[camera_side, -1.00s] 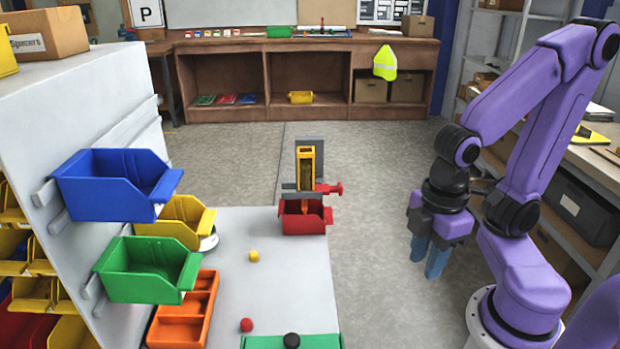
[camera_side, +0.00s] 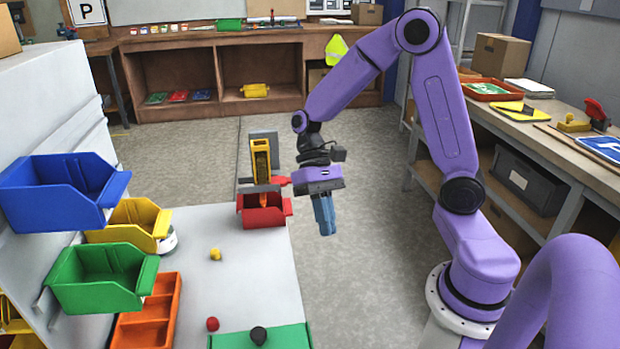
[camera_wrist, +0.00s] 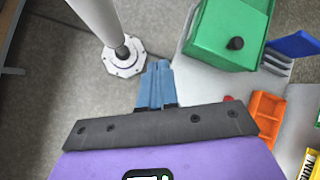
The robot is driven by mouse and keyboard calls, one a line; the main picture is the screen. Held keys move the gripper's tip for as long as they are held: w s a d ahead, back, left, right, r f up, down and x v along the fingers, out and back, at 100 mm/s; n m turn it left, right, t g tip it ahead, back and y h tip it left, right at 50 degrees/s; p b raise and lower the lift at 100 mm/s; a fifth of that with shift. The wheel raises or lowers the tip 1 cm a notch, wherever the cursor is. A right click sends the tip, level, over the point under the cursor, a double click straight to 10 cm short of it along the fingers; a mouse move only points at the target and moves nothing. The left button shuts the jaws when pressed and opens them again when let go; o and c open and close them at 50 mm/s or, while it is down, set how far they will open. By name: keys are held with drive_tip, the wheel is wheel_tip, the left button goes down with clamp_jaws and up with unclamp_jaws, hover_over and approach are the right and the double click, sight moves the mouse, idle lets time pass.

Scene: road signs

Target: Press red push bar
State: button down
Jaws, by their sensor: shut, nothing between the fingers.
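The red push bar (camera_side: 279,181) sticks out to the right from the yellow upright dispenser (camera_side: 261,160), above a red bin (camera_side: 265,212). My gripper (camera_side: 326,229) points down, just right of the red bin and past the white table's edge. Its blue fingers are together and empty. They also show closed in the wrist view (camera_wrist: 157,78), where the push bar is not seen.
The white table (camera_side: 245,275) holds a yellow ball (camera_side: 215,254), a red ball (camera_side: 212,324) and a green block with a black knob (camera_side: 258,336). Blue (camera_side: 60,190), yellow and green bins line the left side. Open floor lies right of the table.

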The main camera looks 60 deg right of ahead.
drive_tip(key=w+d+f+m+t+y, duration=0.3)
drive_tip(key=w+d+m+y, duration=0.25)
drive_tip(key=d+m, duration=0.2)
drive_tip(key=w+d+f+m+t+y, duration=0.2)
drive_tip(key=w+d+m+t+y, duration=0.15)
drive_tip(key=w+d+m, duration=0.35)
drive_tip(key=d+f+m+t, duration=0.3)
drive_tip(key=d+m+t, duration=0.2)
drive_tip(key=d, duration=0.5)
drive_tip(key=d+f+m+t, duration=0.3)
drive_tip(key=d+m+t, duration=0.2)
drive_tip(key=d, duration=0.6)
drive_tip(key=shift+s+d+t+h, duration=0.2)
drive_tip(key=shift+s+t+h, duration=0.2)
drive_tip(key=shift+t, duration=0.75)
drive_tip(key=shift+w+a, duration=0.1)
drive_tip(key=x, duration=1.4)
